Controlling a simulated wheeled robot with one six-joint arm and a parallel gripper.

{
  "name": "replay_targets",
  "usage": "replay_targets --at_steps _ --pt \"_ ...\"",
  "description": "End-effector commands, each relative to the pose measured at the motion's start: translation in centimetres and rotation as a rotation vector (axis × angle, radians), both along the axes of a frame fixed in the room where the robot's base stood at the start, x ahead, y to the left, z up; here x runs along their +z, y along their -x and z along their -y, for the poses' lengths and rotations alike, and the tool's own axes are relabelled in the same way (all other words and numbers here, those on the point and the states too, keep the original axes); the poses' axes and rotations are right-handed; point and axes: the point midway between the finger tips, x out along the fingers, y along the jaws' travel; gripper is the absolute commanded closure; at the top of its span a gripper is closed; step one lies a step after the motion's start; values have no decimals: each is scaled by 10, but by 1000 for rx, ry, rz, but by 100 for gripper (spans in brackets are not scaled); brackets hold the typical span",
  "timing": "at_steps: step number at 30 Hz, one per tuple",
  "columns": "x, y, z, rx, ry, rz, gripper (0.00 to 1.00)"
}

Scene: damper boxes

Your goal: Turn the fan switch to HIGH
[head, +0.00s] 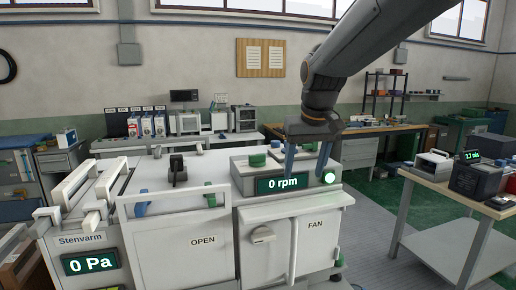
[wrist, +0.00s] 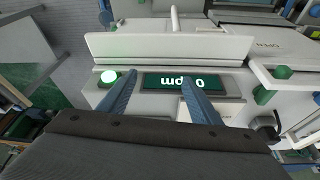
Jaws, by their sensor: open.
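The fan unit (head: 320,250) is a pale cabinet with a FAN label on its front. A cream rotary knob (head: 263,234) sits on that front, left of the label; I cannot read any HIGH mark or its setting. Above, a green display (head: 270,186) reads 0 rpm; it shows upside down in the wrist view (wrist: 180,82). A lit round button (head: 328,177) is right of it and also shows in the wrist view (wrist: 108,77). My gripper (head: 306,172) is open and empty, its blue fingers apart above the display housing. The fingers also show in the wrist view (wrist: 160,76).
A left panel marked OPEN (head: 203,240) has a black handle (head: 178,168) above it. A display (head: 90,264) reads 0 Pa. A green knob (head: 257,160) is on the housing top. A side table (head: 440,185) stands right, with floor between.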

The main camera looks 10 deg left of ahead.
Motion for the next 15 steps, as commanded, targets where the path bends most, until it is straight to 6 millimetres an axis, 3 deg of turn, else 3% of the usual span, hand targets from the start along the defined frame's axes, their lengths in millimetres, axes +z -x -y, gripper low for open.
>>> replay_targets --at_steps 1,6,10,15 --pt "23 -5 -29 38 -7 15 42" --pt "76 -8 -91 118 -22 44 42" --pt "96 -5 -113 147 -27 52 42" --pt "90 -8 -120 154 -27 53 42"
